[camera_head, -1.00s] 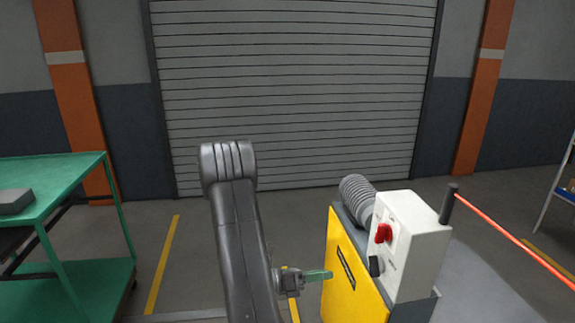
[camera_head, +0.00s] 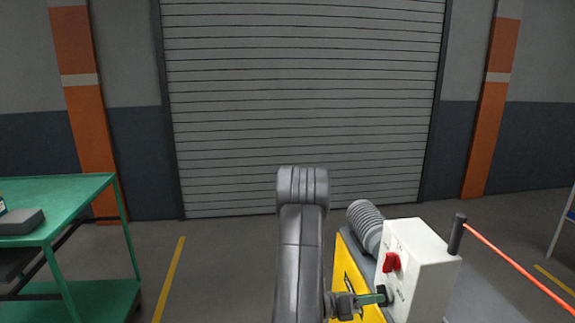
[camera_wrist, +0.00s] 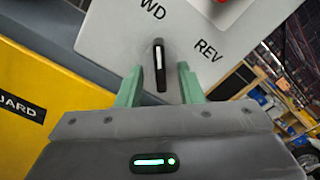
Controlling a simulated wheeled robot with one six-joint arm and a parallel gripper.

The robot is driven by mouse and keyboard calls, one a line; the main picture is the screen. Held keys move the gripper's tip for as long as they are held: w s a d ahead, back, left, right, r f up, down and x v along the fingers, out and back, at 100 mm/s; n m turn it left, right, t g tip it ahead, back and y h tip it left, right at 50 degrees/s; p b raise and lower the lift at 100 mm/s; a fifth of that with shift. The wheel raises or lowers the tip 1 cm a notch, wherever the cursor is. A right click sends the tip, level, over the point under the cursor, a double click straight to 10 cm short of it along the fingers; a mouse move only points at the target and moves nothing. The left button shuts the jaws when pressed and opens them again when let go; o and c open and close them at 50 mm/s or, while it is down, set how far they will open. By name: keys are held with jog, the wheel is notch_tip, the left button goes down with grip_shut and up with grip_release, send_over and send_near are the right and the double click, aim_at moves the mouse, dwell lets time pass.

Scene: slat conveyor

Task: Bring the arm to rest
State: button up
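My gripper (camera_wrist: 160,82) is open in the wrist view, its two green fingers apart. A black selector knob (camera_wrist: 160,66) stands between them with a gap on each side. Its white line points up in the picture, towards the letters "WD"; "REV" is to the right. In the head view my gripper (camera_head: 380,298) is at the front of the white control box (camera_head: 428,265), by the knob, and finger and knob overlap there. My arm is raised and bent in the middle of that view.
A red switch (camera_head: 391,263) is on the box above the knob. A red-orange bar (camera_head: 515,260) runs to the right. A green table (camera_head: 85,190) stands left, with open floor between.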

jog(key=shift+d, duration=0.5)
jog(key=s+a+b, duration=0.1)
jog(key=s+a, duration=0.1)
jog(key=a, duration=1.2)
jog(key=w+d+m+b, duration=0.2)
jog(key=d+m+b, duration=0.2)
jog(key=d+m, duration=0.5)
jog(key=d, duration=0.5)
jog(key=shift+b, duration=0.3)
dwell(0.3)
jog(key=shift+w, duration=0.1)
